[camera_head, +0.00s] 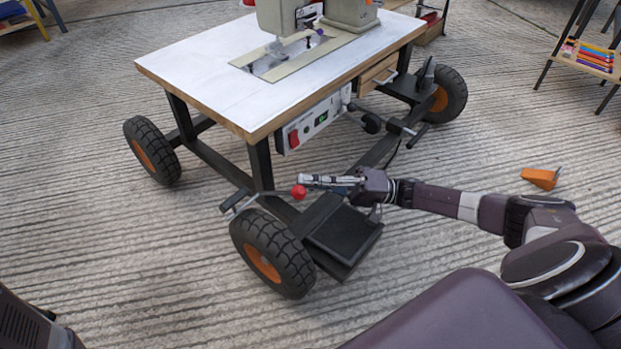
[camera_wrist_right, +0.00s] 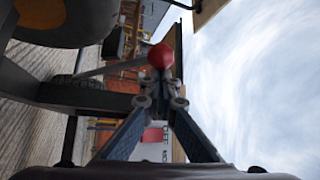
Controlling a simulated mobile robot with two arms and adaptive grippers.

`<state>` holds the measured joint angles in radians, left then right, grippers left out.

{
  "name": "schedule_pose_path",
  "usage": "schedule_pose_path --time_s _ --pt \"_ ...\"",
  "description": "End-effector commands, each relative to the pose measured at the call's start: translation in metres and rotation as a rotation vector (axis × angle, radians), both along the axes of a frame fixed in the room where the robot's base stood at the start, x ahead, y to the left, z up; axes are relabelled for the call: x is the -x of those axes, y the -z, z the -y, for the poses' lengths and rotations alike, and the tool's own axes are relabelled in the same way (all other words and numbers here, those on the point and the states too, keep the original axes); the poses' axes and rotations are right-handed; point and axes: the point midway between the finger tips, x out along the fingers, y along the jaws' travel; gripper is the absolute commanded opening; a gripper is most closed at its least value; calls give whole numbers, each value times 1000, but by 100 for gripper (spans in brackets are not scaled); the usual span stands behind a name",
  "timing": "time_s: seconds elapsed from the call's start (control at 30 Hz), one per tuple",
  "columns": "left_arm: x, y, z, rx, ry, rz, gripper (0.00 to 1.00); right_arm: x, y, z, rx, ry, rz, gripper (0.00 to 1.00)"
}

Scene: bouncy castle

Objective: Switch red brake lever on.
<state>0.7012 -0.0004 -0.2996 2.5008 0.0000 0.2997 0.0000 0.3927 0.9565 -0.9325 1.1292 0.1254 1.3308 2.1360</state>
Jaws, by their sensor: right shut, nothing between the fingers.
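The red brake lever knob (camera_head: 298,192) sits at the end of a thin dark rod (camera_head: 268,193) near the front-left wheel of a wheeled sewing table (camera_head: 185,62). My right gripper (camera_head: 306,181) is shut and empty, with its fingertips right beside the knob. In the right wrist view the knob (camera_wrist_right: 161,56) shows just beyond the closed fingertips (camera_wrist_right: 166,84). I cannot tell whether they touch it. The left gripper is not in view.
Black tyres with orange hubs stand at the table's corners, one at the front (camera_head: 272,253). A control box with a red switch (camera_head: 315,120) hangs under the tabletop. An orange wedge (camera_head: 541,178) lies on the floor to the right.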

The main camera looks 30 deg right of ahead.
Motion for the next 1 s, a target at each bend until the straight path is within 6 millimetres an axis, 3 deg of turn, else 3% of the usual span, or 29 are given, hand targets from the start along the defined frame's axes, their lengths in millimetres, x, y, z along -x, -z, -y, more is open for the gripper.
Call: schedule_pose_path --time_s 0.17,0.6,1.0 --pt "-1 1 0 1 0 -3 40 11 11 8 8 -14 -12 0" --pt "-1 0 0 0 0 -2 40 39 28 85 2 0 -2 0" --pt "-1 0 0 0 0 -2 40 48 32 105 0 -1 -1 0"
